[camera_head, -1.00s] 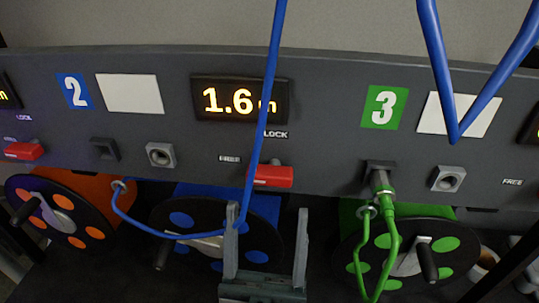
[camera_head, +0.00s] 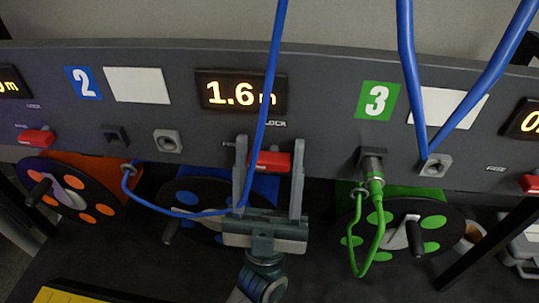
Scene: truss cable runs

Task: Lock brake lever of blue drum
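My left gripper (camera_head: 269,150) is open, with one grey finger at each side of the lever. Whether the fingers touch the lever I cannot tell. The gripper and the blue cable hide part of the lever's surroundings and part of the drum. My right gripper is not in view.
A blue cable (camera_head: 262,110) hangs down in front of the display and passes by my gripper to the drum. Another blue cable (camera_head: 410,70) hangs at right. The green drum (camera_head: 429,222) with its plugged cable is right of my gripper; an orange drum (camera_head: 72,184) is at left.

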